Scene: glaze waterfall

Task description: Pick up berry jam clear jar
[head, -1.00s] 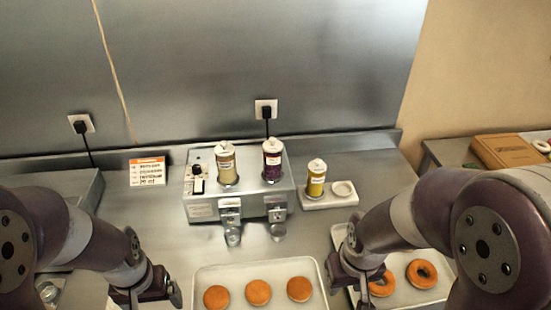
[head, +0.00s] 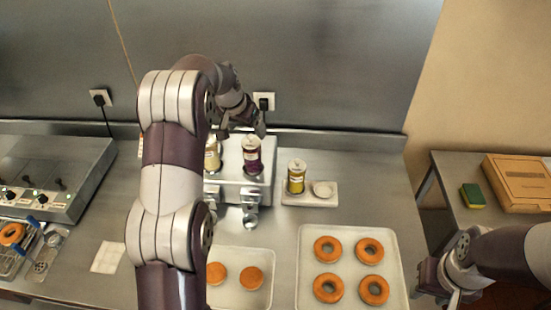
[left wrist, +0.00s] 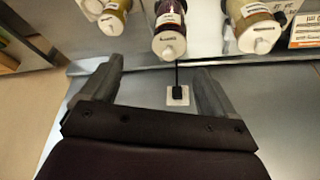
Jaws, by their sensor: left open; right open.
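The berry jam clear jar (head: 252,158) is dark purple with a white lid and stands upright in the right-hand place of the metal dispenser (head: 228,182). My left gripper (head: 243,130) is open and empty, behind and above the jar in the head view. In the left wrist view the jar (left wrist: 170,32) lies beyond the gap between the open fingers (left wrist: 160,75), apart from them. My right gripper (head: 447,290) is open and empty at the lower right, far from the jar.
A pale yellow jar (head: 212,155) stands close left of the jam jar, partly behind my left arm. A yellow jar (head: 296,177) stands on a white holder (head: 325,199) at right. Doughnut trays (head: 391,240) lie in front. The steel wall with a plugged outlet (head: 264,101) is close behind.

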